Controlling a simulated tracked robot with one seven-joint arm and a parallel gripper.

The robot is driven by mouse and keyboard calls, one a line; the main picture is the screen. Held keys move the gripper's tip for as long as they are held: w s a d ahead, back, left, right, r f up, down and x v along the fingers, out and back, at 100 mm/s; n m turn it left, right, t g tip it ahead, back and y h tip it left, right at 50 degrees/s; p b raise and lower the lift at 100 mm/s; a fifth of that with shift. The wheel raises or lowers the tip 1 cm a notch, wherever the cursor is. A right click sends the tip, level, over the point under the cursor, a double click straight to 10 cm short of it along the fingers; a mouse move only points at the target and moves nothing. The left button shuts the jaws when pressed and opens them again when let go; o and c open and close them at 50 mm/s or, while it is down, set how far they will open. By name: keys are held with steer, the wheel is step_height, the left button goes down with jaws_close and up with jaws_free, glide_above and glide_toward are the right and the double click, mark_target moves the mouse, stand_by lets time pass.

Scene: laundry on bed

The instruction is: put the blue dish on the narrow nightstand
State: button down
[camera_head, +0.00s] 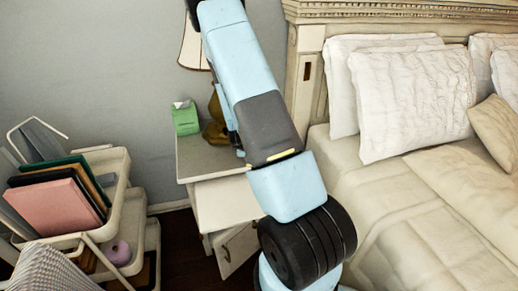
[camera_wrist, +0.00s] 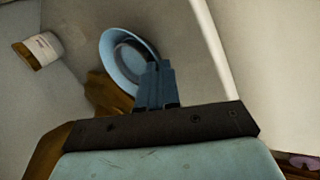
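The blue dish (camera_wrist: 116,48) is a round, shallow light-blue dish in the upper middle of the wrist view, seen tilted. My gripper (camera_wrist: 154,82) has its dark fingers close together at the dish's right rim, and they appear shut on it. The fingers hide part of that rim. I cannot tell whether the dish touches a surface below. In the head view the dish is not visible, and my arm hides most of the gripper. The narrow nightstand (camera_head: 196,165) stands beside the bed, its pale top partly behind my arm.
A green tissue box (camera_head: 185,118) and a gold-brown lamp base (camera_head: 215,130) stand on the nightstand's top. A lower drawer or door (camera_head: 236,246) stands ajar. The bed (camera_head: 400,215) is at right. A cart (camera_head: 125,185) with books is at left.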

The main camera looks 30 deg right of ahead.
steer(key=c, duration=1.4)
jaws_free()
steer(key=shift+a, duration=0.1)
steer(key=shift+o, duration=0.2)
steer(key=shift+r, duration=0.1)
